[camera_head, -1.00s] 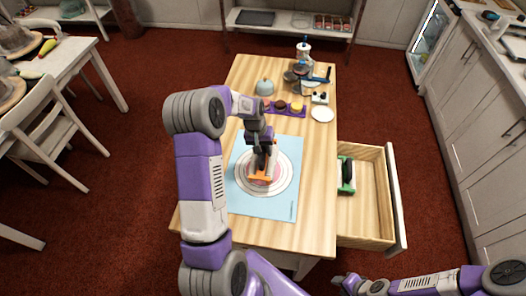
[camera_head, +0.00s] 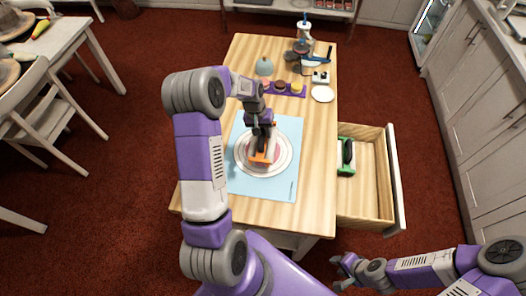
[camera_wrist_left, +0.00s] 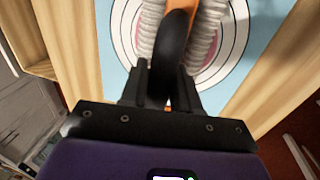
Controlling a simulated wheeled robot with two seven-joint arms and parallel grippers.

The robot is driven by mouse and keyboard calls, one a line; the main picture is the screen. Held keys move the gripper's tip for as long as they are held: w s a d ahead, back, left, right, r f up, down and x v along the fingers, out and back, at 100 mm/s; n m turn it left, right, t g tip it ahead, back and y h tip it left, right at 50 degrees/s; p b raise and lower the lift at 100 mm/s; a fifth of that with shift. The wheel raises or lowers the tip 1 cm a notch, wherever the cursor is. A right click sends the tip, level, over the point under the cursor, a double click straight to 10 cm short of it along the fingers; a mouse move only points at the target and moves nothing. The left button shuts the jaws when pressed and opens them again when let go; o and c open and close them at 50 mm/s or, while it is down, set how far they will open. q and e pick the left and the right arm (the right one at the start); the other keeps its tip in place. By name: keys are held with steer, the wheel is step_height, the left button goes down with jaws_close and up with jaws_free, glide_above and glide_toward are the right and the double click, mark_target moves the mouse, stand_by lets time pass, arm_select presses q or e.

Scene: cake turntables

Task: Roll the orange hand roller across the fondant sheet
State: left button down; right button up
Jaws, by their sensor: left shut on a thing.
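My left gripper (camera_head: 262,126) is over the blue mat (camera_head: 282,187) and shut on the black handle of the orange hand roller (camera_head: 262,157). In the left wrist view the fingers (camera_wrist_left: 163,88) are on either side of the handle (camera_wrist_left: 168,62). The pale ribbed roller (camera_wrist_left: 207,35) shows on both sides of the orange frame. The pink fondant sheet (camera_wrist_left: 137,38) lies at the mat's printed circles, mostly hidden by the roller. The roller is over the fondant; contact is hard to tell. My right gripper (camera_head: 343,268) is low at right, away from the table; its jaws are unclear.
The wooden table (camera_head: 316,150) has an open drawer (camera_head: 372,207) at right with a green-and-black tool (camera_head: 347,157) in it. A purple tray (camera_head: 284,90) of small cakes, a white plate (camera_head: 322,93) and a grey dome (camera_head: 264,67) stand behind the mat.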

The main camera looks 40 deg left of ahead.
arm_select(q)
steer(key=shift+f+b, duration=0.8)
steer(key=shift+f, duration=0.4)
steer(key=shift+f, duration=0.15)
steer(key=shift+s+a, duration=0.2)
steer(key=shift+s, duration=0.05)
steer(key=shift+a+f, duration=0.1)
steer(key=shift+s+a, duration=0.3)
steer(key=shift+s, duration=0.05)
steer(key=shift+d, duration=0.1)
